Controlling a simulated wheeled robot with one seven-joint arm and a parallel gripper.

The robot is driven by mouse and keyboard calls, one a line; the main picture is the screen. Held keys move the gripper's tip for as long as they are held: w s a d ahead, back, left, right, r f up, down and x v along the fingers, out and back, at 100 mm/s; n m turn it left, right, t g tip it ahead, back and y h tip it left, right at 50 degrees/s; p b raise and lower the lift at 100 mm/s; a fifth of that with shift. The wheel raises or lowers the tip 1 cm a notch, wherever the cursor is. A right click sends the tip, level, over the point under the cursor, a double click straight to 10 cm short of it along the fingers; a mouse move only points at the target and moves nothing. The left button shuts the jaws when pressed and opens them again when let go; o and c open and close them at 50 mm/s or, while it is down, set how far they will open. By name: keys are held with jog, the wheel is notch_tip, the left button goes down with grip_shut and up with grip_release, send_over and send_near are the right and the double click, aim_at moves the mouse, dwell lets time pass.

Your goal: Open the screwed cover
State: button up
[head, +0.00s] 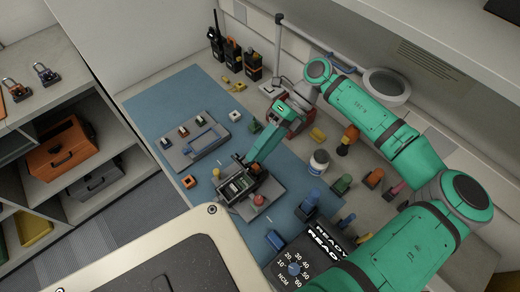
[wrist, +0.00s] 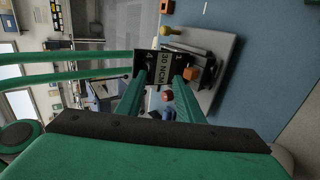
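In the head view my gripper (head: 248,162) reaches down to a dark device (head: 237,187) lying on a grey fixture (head: 268,190). In the wrist view my two green fingers (wrist: 162,78) are apart. Between and beyond their tips is a small dark plate (wrist: 163,57) marked "30 NCM", "4" and "1", which looks like the cover. I cannot tell whether the fingers grip its edges or only stand in front of it. Its screws are too small to make out. A red knob (head: 258,200) stands at the fixture's near side.
A black unit (head: 312,262) with a dial and "READY" display stands at the front. A grey tray (head: 196,141) lies left on the blue mat (head: 165,102). A white jar (head: 319,161) and several coloured parts stand right of the fixture. Radios (head: 233,55) stand at the back wall.

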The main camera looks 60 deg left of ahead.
jog(key=shift+o, duration=0.5)
jog(key=shift+w+f, duration=0.15)
jog(key=shift+f, duration=0.45)
jog(key=shift+r, duration=0.1)
jog(key=shift+c, duration=0.3)
jog(key=shift+w+a+r, duration=0.1)
jog(key=shift+w+r, duration=0.05)
jog(key=shift+w, duration=0.15)
jog(key=shift+c, duration=0.3)
jog(key=v, duration=1)
jog(key=shift+r, duration=0.35)
jog(key=shift+s, duration=0.1)
